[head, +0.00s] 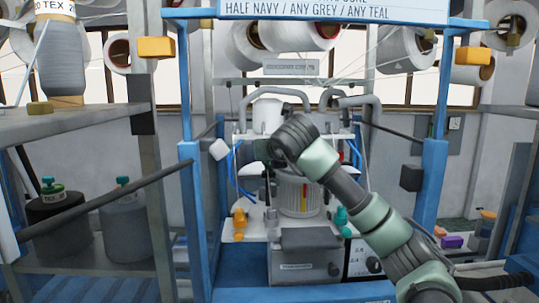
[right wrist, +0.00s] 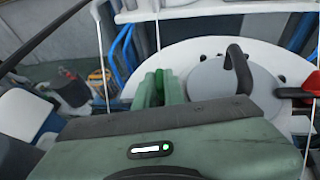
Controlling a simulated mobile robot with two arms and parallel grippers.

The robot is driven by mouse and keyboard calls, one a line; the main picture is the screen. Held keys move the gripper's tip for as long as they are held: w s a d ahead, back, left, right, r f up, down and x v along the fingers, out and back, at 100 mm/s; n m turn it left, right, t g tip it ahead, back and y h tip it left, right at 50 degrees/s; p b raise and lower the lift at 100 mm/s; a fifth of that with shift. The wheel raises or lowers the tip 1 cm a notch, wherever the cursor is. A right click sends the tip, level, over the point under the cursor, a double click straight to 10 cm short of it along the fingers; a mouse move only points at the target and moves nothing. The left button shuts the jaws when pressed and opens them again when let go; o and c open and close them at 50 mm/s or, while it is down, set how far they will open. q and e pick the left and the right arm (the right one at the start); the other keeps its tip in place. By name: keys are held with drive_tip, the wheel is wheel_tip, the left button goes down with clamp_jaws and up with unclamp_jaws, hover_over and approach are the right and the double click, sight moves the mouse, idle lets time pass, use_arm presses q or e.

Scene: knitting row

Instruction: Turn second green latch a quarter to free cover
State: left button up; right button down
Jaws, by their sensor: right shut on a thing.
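In the right wrist view, my right gripper (right wrist: 162,90) points at the left edge of a round white plate. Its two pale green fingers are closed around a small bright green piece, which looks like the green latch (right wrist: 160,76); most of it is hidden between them. Just right of the fingers is a round grey cover (right wrist: 205,82) with a dark curved handle (right wrist: 238,68). In the head view, my right arm reaches from the lower right to the machine's top, and its wrist hides the latch and cover. My left gripper is not in view.
A red lever (right wrist: 311,87) sits at the plate's right edge. Below my wrist, the head view shows a ribbed cylinder (head: 298,195). Blue posts (head: 431,190) flank the machine.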

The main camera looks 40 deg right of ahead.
drive_tip(key=shift+a+m+g+h, duration=0.1)
drive_tip(key=shift+m+g+h, duration=0.6)
drive_tip(key=shift+m+h, duration=0.4)
drive_tip(key=c, duration=1.5)
unclamp_jaws()
drive_tip(key=shift+w, duration=0.1)
drive_tip(key=b+v, duration=0.2)
drive_tip(key=v, duration=0.5)
drive_tip(key=shift+s+a+r+b, duration=0.2)
drive_tip(key=shift+s+a+b, duration=0.05)
drive_tip(key=shift+b, duration=0.15)
drive_tip(key=shift+f, duration=0.15)
